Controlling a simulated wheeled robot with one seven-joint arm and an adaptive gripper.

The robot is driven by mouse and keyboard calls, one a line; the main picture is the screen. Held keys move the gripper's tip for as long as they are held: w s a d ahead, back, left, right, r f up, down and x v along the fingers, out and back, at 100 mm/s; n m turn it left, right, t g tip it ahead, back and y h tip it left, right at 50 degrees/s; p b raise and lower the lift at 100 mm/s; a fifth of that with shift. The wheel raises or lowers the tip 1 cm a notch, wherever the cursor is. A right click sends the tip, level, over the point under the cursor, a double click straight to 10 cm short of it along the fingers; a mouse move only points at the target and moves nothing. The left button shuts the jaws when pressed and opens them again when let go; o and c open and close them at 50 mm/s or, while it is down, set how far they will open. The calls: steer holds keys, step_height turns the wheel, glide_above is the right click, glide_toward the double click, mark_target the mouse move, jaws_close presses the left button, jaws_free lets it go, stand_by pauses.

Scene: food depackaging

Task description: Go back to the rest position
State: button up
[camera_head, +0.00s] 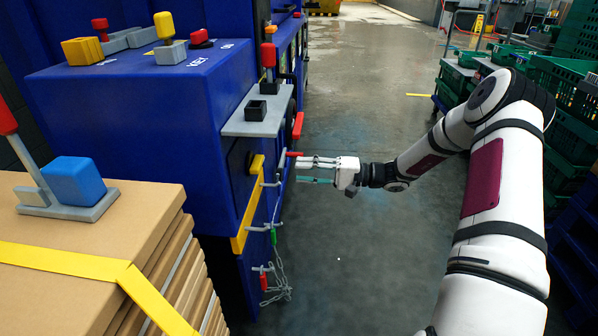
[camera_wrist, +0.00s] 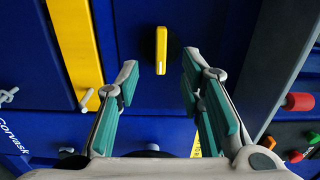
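My gripper (camera_head: 300,170) reaches out at the right side of the blue machine (camera_head: 140,115), close to its panel. In the wrist view my gripper (camera_wrist: 159,78) is open, its two fingers with teal pads spread apart and nothing held between them. A yellow knob (camera_wrist: 161,50) on a dark round base shows upright on the blue panel, ahead of the gap between the fingers. I cannot tell whether the fingertips touch the panel. My arm (camera_head: 500,180) extends from the lower right.
Red handles (camera_head: 298,126) and a yellow bar (camera_head: 249,205) are on the machine's side. A chain (camera_head: 281,277) hangs below. Stacked cardboard (camera_head: 120,250) is at lower left. Green crates (camera_head: 565,75) stand on the right. Grey floor (camera_head: 370,95) between is clear.

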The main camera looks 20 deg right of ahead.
stand_by(0.4)
steer(key=s+a+r+n+g+h, duration=0.3)
steer(key=s+a+r+g, duration=0.25)
steer(key=s+a, duration=0.35)
steer(key=s+a+r+n+g+h, duration=0.3)
steer(key=s+a+r+g+h, duration=0.15)
steer(key=s+a+r, duration=0.4)
steer(key=s+d+r+t+h, duration=0.1)
steer(key=s+d+h, duration=0.25)
steer(key=s, duration=0.95)
steer(key=s+d+r+h, duration=0.1)
steer(key=s+d+h, duration=0.3)
steer(key=s, duration=1)
step_height(320, 180, up, 27)
steer(key=t+p, duration=0.4)
steer(key=p, duration=2.1)
steer(key=shift+w+a+r+h, duration=0.15)
steer(key=shift+w+a+h, duration=0.15)
